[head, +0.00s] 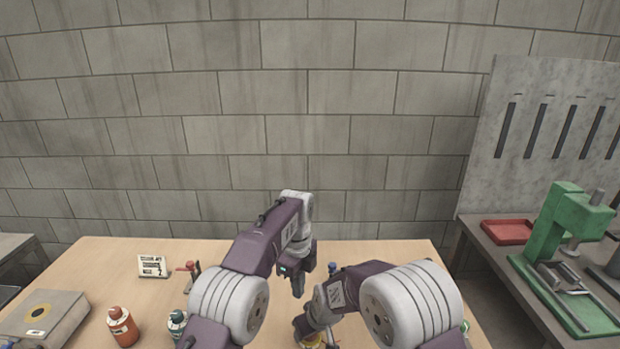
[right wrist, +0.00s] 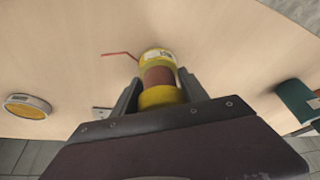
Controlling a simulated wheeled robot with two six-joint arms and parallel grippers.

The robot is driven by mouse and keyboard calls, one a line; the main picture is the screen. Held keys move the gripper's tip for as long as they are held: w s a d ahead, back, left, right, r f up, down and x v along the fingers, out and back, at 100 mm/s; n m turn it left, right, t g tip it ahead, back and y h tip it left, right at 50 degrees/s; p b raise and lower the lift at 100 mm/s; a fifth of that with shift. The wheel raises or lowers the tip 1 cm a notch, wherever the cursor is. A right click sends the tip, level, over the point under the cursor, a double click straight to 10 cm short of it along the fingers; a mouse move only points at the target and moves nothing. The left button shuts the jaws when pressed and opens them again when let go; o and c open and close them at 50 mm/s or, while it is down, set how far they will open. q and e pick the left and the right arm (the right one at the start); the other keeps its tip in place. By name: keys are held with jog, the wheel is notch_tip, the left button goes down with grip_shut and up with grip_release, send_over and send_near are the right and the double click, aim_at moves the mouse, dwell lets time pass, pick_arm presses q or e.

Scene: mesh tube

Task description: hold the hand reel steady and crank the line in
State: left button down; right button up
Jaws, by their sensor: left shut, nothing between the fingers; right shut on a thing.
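The hand reel (right wrist: 160,77) is yellow with a white label and a reddish-brown wound middle. My right gripper (right wrist: 159,84) is shut on it, with one finger on each side. A thin bent red piece (right wrist: 120,55) sticks out to the left of its far end; I cannot tell if it is crank or line. In the head view only a bit of yellow (head: 313,340) shows under my right gripper (head: 308,328). My left gripper (head: 298,286) is shut and empty, pointing down above the table, up and left of the right gripper and apart from the reel.
On the wooden table (head: 115,265) stand an orange-red bottle (head: 122,326), a teal bottle (head: 177,323), a small sign (head: 153,266) and a grey box (head: 45,318). A green press (head: 560,225) stands on the right bench.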

pick_arm(q)
jog(key=shift+r, duration=2.3)
pick_arm(e)
jog(key=o, duration=1.6)
